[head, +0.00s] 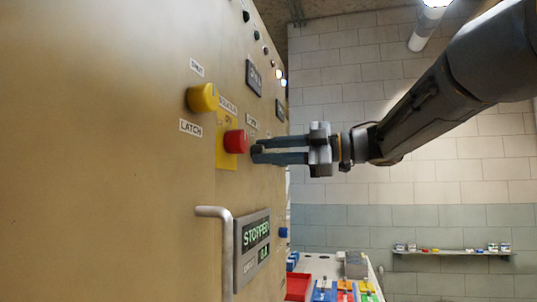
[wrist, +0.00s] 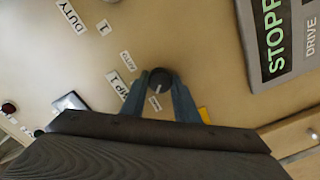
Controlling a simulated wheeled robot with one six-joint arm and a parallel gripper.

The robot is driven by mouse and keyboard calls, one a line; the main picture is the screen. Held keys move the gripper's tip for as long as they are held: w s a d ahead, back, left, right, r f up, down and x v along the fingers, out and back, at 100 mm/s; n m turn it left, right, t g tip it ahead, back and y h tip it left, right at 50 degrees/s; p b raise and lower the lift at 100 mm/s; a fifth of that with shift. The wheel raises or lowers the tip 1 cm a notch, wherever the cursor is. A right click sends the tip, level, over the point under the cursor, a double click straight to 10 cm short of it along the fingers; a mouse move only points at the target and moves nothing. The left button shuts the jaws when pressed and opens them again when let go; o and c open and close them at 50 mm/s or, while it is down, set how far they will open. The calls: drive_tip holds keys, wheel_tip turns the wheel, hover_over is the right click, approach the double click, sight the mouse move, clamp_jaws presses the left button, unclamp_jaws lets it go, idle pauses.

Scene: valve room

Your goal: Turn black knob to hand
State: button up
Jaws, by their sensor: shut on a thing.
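The black knob (wrist: 160,77) shows round and dark in the wrist view, between the two blue-grey fingers of my gripper (wrist: 160,88). The fingers are shut on its sides. A small AUTO label (wrist: 128,61) lies to its upper left, and another small label (wrist: 155,103), too small to read, lies just below it. Which way the knob points is hard to make out. In the head view my gripper (head: 256,152) reaches left to the tan panel, and the fingertips mostly hide the knob.
A red button (head: 236,141) on a yellow plate sits just left of the fingertips. A yellow knob (head: 202,97) is farther up the panel (head: 120,170). A handle (head: 213,212) and a display reading STOPPED (head: 255,234) are below. A bench with coloured bins (head: 299,287) stands beyond.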

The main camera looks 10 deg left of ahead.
drive_tip(key=o, duration=1.1)
drive_tip(key=shift+c, duration=0.2)
drive_tip(key=shift+d, duration=0.1)
drive_tip(key=s+d+b, duration=0.1)
drive_tip(key=d, duration=0.6)
drive_tip(key=shift+d+b, duration=0.3)
drive_tip(key=shift+b, duration=0.05)
drive_tip(key=shift+r, duration=0.1)
